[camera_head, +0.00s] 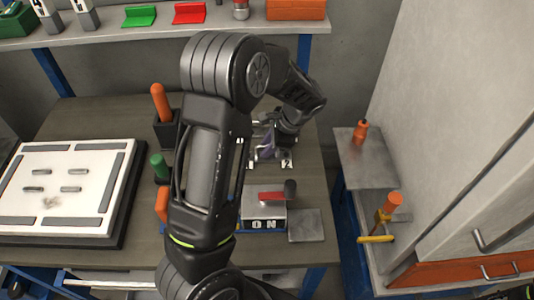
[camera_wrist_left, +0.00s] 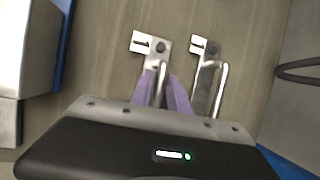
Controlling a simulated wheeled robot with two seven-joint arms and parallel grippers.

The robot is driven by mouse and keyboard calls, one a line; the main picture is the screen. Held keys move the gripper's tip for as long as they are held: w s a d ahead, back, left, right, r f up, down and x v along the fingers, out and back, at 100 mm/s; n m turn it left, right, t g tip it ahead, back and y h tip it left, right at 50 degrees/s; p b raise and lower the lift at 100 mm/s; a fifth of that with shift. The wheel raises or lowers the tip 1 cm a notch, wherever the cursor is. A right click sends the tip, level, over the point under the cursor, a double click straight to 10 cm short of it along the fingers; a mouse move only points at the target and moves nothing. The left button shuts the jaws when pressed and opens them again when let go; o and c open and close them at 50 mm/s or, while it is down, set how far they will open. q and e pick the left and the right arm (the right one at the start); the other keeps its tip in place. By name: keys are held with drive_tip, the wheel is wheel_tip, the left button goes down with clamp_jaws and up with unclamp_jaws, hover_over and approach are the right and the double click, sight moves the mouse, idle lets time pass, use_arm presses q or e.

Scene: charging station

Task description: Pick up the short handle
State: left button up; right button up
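Two metal handles on small plates with white number labels stand on the brown table. In the left wrist view the left one, the short handle (camera_wrist_left: 161,75), is between my purple fingers; its lower part is hidden. The longer-looking handle (camera_wrist_left: 222,82) stands apart to its right. My left gripper (camera_wrist_left: 160,82) has its fingers close together, seemingly shut on the short handle. In the head view my left gripper (camera_head: 266,152) is low over the table, and my arm hides much of it and the handles.
A white board (camera_head: 60,190) lies at the left. A box with a red lever (camera_head: 270,197) is in front of the handles. A shelf (camera_head: 130,38) runs behind; a grey cabinet (camera_head: 470,130) is right.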

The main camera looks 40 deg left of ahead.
use_arm(q)
clamp_jaws()
idle(1.0)
